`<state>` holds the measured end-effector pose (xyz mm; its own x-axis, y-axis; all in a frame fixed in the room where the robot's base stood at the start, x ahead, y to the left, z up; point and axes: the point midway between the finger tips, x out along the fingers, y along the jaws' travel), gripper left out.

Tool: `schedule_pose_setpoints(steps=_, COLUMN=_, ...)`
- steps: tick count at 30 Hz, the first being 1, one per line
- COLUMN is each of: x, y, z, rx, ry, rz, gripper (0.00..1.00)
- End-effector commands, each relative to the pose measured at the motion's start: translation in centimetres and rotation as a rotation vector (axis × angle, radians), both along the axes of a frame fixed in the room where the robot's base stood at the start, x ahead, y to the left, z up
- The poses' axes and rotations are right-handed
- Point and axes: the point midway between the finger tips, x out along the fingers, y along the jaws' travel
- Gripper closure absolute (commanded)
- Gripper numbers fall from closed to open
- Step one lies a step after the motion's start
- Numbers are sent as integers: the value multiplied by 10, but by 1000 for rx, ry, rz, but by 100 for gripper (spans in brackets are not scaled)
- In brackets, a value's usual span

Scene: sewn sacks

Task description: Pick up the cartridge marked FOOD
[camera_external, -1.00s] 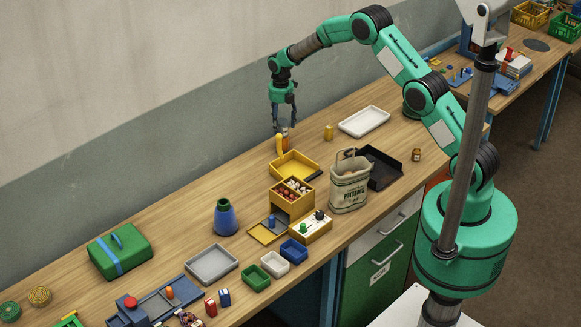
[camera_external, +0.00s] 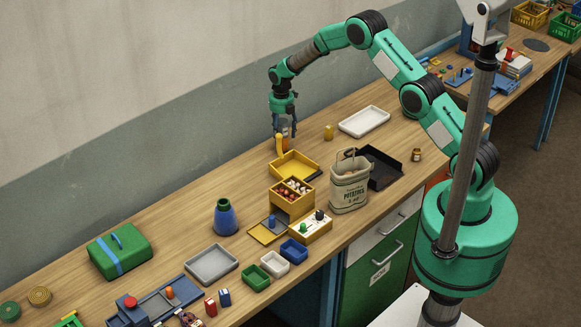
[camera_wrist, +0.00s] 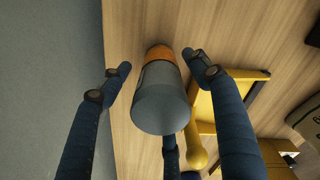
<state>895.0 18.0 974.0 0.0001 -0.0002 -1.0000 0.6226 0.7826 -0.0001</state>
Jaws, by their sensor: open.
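A grey cylinder with an orange band (camera_wrist: 160,95), likely the cartridge, stands on the wooden bench; no FOOD marking can be read. It shows small and partly covered by the fingers in the external view (camera_external: 285,142). My gripper (camera_external: 284,130) points down over it near the wall side of the bench. In the wrist view my gripper (camera_wrist: 160,72) is open, with blue fingers spread left and right of the cylinder and another finger below it in the picture. I see gaps on both sides; no finger clearly touches it.
A yellow round-ended piece (camera_wrist: 197,150) stands close beside the cylinder, next to a yellow tray (camera_external: 294,165). A potatoes sack (camera_external: 349,187) and black tray (camera_external: 385,170) stand nearer the front.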

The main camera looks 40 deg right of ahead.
Motion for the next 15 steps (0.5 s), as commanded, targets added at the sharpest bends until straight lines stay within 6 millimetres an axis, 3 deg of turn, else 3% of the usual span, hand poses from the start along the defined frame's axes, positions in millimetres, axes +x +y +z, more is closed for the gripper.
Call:
schedule_pose_setpoints(steps=7, x=-1, y=-2, z=-26, rx=0, ry=3, rz=0, gripper=38)
schedule_pose_setpoints(steps=15, x=-1, y=-2, z=-37, rx=0, ry=0, rz=0, gripper=38)
